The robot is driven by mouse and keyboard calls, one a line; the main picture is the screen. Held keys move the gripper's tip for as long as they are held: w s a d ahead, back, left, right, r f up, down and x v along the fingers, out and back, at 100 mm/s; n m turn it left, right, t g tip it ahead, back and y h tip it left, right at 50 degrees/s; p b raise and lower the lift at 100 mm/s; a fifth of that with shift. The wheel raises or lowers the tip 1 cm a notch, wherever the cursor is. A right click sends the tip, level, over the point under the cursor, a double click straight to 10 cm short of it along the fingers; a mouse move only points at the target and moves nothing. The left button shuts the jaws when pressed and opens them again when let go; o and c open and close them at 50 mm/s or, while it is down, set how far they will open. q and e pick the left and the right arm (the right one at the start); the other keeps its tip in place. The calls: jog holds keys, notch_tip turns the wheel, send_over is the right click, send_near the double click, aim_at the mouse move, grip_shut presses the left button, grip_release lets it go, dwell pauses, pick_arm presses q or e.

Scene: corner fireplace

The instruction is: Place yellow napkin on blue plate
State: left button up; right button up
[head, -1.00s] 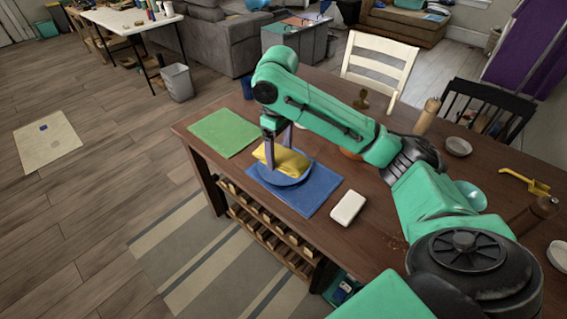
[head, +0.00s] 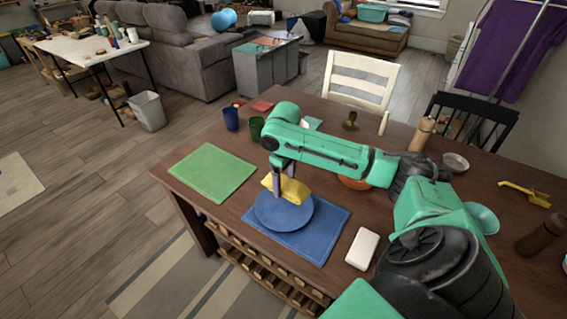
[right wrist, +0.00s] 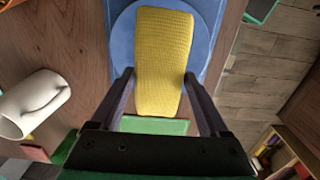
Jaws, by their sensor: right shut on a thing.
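The yellow napkin (head: 293,191) is a folded, textured cloth at the far side of the round blue plate (head: 284,214). My right gripper (head: 283,189) is shut on the napkin. In the right wrist view the napkin (right wrist: 163,55) lies between the two fingers of the gripper (right wrist: 160,85), with the plate (right wrist: 123,35) behind it. I cannot tell whether the napkin touches the plate. The plate sits on a blue placemat (head: 326,235) on the wooden table. My left gripper is not in view.
A green placemat (head: 213,172) lies left of the plate. A white block-like object (head: 362,249) lies to its right. A blue cup (head: 231,119) and a green cup (head: 256,128) stand behind. A white mug (right wrist: 35,103) shows in the right wrist view.

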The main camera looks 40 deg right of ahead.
aim_at(284, 182)
notch_tip(284, 182, down, 8)
jog(key=shift+w, duration=0.15)
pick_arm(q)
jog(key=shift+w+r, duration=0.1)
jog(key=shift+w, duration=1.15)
pick_arm(e)
jog(key=shift+w+f, duration=0.1)
jog(key=shift+f, duration=0.15)
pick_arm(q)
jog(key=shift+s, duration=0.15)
pick_arm(e)
jog(key=o, duration=1.2)
notch_tip(284, 182, up, 12)
jog(key=shift+r, duration=0.25)
